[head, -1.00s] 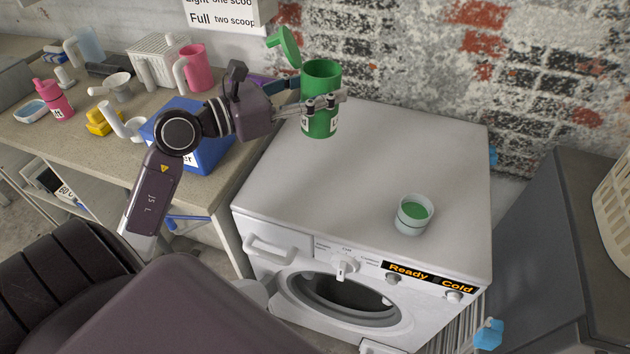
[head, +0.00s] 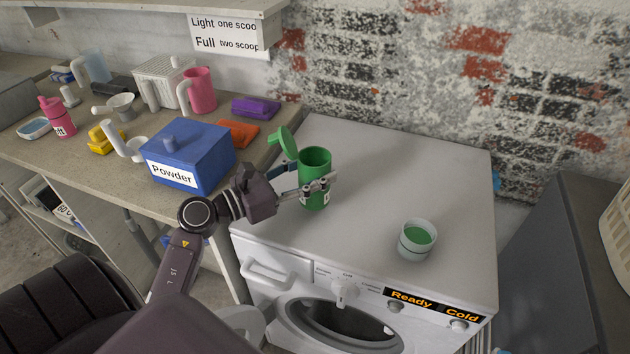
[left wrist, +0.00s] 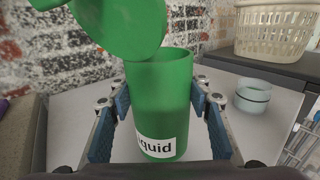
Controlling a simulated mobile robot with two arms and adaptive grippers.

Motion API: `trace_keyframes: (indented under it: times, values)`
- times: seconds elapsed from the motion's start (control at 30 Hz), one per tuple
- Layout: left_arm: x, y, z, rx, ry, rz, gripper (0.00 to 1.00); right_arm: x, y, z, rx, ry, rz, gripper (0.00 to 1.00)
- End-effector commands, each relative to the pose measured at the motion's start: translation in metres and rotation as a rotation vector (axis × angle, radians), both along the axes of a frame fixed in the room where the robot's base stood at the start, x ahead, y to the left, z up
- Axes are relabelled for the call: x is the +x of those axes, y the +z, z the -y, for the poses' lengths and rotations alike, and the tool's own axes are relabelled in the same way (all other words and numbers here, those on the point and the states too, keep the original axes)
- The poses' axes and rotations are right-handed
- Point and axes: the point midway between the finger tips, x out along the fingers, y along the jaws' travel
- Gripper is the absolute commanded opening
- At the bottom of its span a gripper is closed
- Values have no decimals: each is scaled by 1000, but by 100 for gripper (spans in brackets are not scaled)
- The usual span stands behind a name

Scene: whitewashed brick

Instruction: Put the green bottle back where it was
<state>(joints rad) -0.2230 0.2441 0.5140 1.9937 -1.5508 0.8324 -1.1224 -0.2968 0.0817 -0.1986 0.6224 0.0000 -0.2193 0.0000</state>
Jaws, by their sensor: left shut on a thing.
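The green bottle (head: 314,166) has its hinged lid (head: 283,143) flipped open and a white label reading "quid" in the left wrist view (left wrist: 160,115). It is upright over the left part of the washing machine's top (head: 365,180). I cannot tell whether its base touches the top. My left gripper (head: 316,187) is shut around the bottle's body, with its blue-padded fingers on both sides in the left wrist view (left wrist: 162,105). My right gripper is not in view.
A clear cup of green liquid (head: 416,240) stands on the machine's front right. The bench at left holds a blue powder box (head: 188,158), orange (head: 238,133) and purple (head: 256,107) cloths and a pink jug (head: 200,90). The machine top's middle is clear.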

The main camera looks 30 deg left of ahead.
Motion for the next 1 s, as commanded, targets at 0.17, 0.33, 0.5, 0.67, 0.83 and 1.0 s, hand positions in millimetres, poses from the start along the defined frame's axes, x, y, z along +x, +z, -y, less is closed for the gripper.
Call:
trace_keyframes:
  times: [0.17,0.33,0.5,0.67,0.83,1.0]
  values:
    - [0,-26,0,-5,2,0,0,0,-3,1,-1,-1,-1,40]
    - [0,-31,0,-2,1,1,0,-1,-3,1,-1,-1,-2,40]
    - [0,-31,0,-1,1,1,0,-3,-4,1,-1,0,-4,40]
    - [0,-34,0,-1,1,-1,51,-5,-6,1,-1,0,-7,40]
    - [0,-34,0,-1,1,-1,63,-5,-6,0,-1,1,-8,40]
    - [0,-34,0,-1,1,-2,63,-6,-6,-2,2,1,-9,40]
